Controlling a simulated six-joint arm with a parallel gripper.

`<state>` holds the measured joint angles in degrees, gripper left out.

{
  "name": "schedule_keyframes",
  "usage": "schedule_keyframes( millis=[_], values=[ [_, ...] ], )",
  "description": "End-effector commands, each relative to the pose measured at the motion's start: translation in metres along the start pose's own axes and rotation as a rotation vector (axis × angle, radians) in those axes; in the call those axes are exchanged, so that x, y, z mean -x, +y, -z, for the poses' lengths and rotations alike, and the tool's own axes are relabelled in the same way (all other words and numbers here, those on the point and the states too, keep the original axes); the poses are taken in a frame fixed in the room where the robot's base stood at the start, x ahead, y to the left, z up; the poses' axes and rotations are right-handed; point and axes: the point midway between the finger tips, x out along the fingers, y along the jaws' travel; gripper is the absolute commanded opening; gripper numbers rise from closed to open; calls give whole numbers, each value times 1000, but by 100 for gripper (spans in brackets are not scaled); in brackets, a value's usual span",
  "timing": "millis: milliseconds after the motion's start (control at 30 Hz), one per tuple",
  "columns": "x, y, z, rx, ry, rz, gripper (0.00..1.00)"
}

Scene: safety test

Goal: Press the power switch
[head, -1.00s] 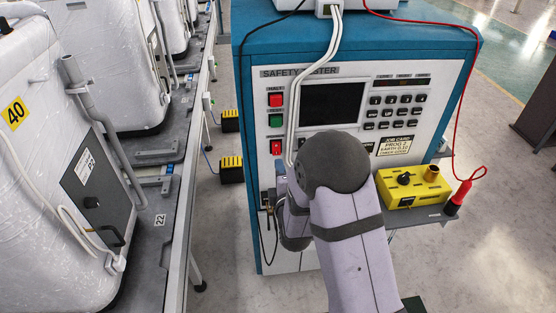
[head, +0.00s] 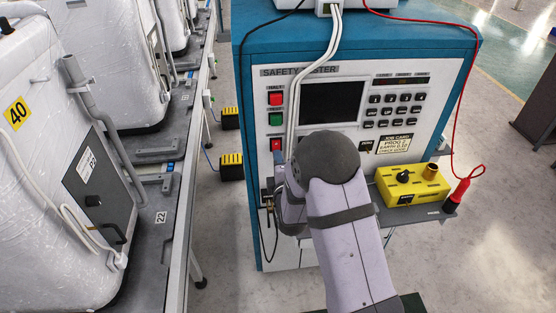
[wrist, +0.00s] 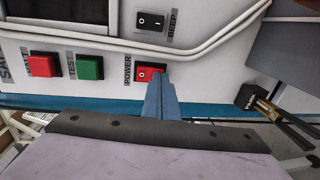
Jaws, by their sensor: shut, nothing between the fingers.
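The power switch is a small red rocker (wrist: 147,73) beside the label POWER in the wrist view. In the head view it shows as a small red patch (head: 276,145) below the green button on the safety tester. My gripper (wrist: 160,80) is shut and empty, its blue fingers pointing at the panel. The fingertips overlap the right edge of the rocker in the wrist view; I cannot tell whether they touch it. In the head view my fingers (head: 278,158) show just below the switch, and my arm hides the panel to the lower right.
A red button (wrist: 42,66), a green button (wrist: 89,67) and a black BEEP rocker (wrist: 151,21) are close by. White cables (wrist: 215,46) cross the panel near the switch. A yellow box (head: 412,185) sits on the side shelf (head: 440,213).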

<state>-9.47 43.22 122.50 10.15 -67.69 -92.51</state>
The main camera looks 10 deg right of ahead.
Motion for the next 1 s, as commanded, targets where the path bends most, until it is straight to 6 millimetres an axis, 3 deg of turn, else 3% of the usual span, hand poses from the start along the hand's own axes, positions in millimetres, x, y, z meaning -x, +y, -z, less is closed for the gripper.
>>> schedule_keyframes(
  millis=[133, 200, 567, 767, 1000],
  values=[
    [-6, -9, 0, 0, 0, -47, 0],
    [-4, -1, 0, 0, 0, -47, 0],
    [3, -4, 0, 0, 1, -46, 0],
    [26, -13, 0, 1, 1, -43, 0],
    [68, -28, 1, 1, 1, -43, 0]
  ],
)
